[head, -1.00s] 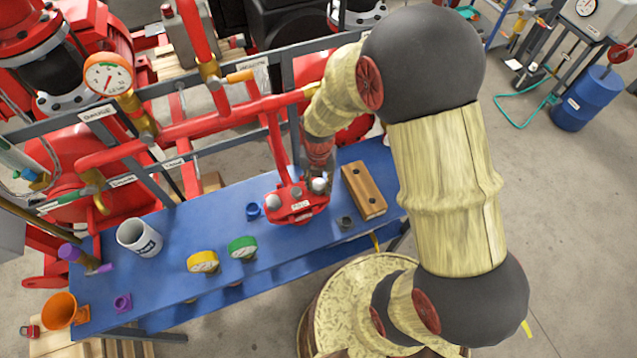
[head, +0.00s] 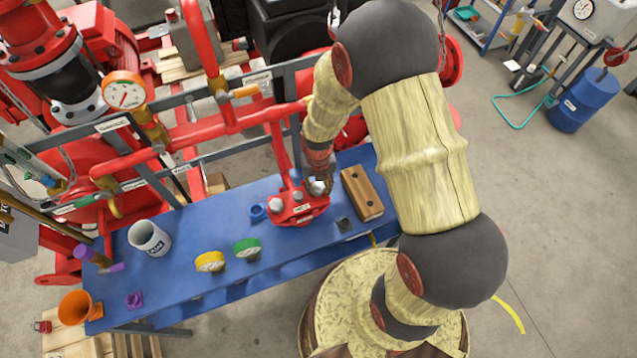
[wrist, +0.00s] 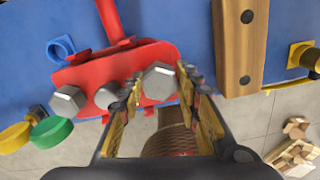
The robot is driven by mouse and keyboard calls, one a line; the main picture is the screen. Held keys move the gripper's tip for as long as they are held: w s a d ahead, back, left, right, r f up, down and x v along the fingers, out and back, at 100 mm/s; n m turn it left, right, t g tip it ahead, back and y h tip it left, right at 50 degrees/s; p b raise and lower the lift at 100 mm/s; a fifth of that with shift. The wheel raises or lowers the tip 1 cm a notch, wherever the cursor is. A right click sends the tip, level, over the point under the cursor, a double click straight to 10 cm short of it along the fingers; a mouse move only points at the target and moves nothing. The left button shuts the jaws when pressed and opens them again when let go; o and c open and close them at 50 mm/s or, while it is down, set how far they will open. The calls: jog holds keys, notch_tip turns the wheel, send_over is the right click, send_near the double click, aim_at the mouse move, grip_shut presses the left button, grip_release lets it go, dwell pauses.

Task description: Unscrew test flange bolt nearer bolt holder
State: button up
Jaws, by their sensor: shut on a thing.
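The red test flange (head: 303,213) stands on the blue bench at the foot of a red pipe. It also shows in the wrist view (wrist: 120,65). In the wrist view the grey hex bolt nearer the holder (wrist: 159,81) sits at the flange's right end. My gripper (wrist: 160,85) is shut on this bolt, one finger on each side of its head; in the head view my gripper (head: 318,176) hides part of it. Another hex bolt (wrist: 68,101) is at the flange's left end, with a rounder grey piece (wrist: 107,96) between. The wooden bolt holder (head: 362,193), with two dark holes, lies right of the flange.
A blue ring-like part (head: 257,212) lies just left of the flange. Green (head: 247,249) and yellow (head: 210,261) gauges and a white mug (head: 149,238) stand farther left. Red pipes and grey rails rise behind.

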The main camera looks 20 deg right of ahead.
jog(key=p, duration=0.4)
jog(key=shift+r+p, duration=0.15)
jog(key=shift+p, duration=0.2)
jog(key=p, duration=0.4)
jog(key=shift+s+n+p, duration=0.35)
jog(key=shift+n+p, duration=0.05)
jog(key=p, duration=0.5)
jog(key=shift+w+n, duration=0.1)
jog(key=shift+n, duration=0.3)
jog(key=p, duration=0.2)
jog(key=shift+p, duration=0.4)
jog(key=shift+f+n, duration=0.2)
jog(key=shift+n, duration=1.4)
jog(key=o, duration=1.3)
jog(key=shift+c, duration=0.2)
jog(key=shift+m, duration=0.3)
